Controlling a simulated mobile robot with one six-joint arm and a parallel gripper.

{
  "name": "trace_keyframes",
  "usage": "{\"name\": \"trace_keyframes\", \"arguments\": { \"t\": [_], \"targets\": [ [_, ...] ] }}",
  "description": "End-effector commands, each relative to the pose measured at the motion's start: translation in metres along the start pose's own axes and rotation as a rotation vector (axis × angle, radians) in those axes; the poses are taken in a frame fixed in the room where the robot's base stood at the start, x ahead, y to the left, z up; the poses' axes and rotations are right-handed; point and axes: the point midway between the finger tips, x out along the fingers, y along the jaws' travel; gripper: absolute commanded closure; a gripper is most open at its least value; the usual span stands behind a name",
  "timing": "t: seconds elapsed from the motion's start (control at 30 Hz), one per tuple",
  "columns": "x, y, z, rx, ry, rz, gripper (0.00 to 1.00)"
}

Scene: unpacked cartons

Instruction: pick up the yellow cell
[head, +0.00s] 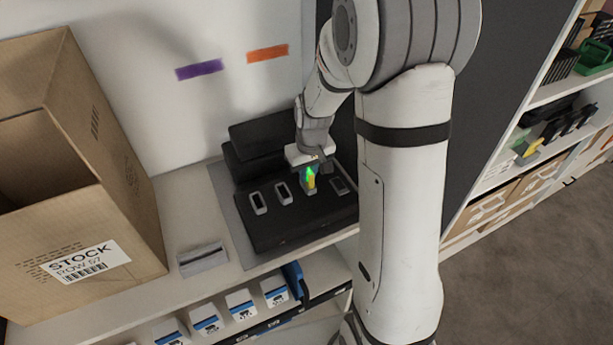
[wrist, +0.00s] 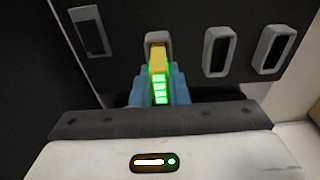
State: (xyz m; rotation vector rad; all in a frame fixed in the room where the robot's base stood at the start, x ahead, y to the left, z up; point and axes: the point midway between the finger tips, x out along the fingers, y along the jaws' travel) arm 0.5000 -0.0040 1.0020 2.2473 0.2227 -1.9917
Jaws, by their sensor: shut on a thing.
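The yellow cell (head: 311,182) stands in a slot of the black charger (head: 290,218) in the head view. It glows green on its upper part. In the wrist view the yellow cell (wrist: 158,62) sits between blue fingertips, with lit green bars facing the camera. My gripper (wrist: 158,88) is shut on it, and its far end meets the grey-rimmed slot. How deep the cell sits in the slot is hidden. In the head view my gripper (head: 309,168) is above the charger, right of two empty slots.
A cardboard box (head: 140,225) stands on the counter at left. Several white-and-blue boxes (head: 240,303) fill the shelf below. A dark panel and shelving (head: 545,150) stand at right.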

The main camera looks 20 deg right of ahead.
Motion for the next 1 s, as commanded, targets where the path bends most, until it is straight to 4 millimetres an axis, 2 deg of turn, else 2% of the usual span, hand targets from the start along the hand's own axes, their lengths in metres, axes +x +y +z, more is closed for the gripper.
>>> {"name": "trace_keyframes", "arguments": {
  "t": [0.17,0.5,0.63,0.8,1.0],
  "targets": [
    [-0.009,0.0,-0.002,0.0,0.004,0.001,1.0],
    [-0.073,0.001,-0.01,0.001,0.006,0.002,1.0],
    [-0.091,0.001,-0.012,0.001,0.004,0.001,1.0],
    [-0.099,0.001,-0.012,0.001,0.0,0.0,1.0],
    [-0.1,0.001,-0.012,0.001,0.0,0.0,1.0]
  ]
}}
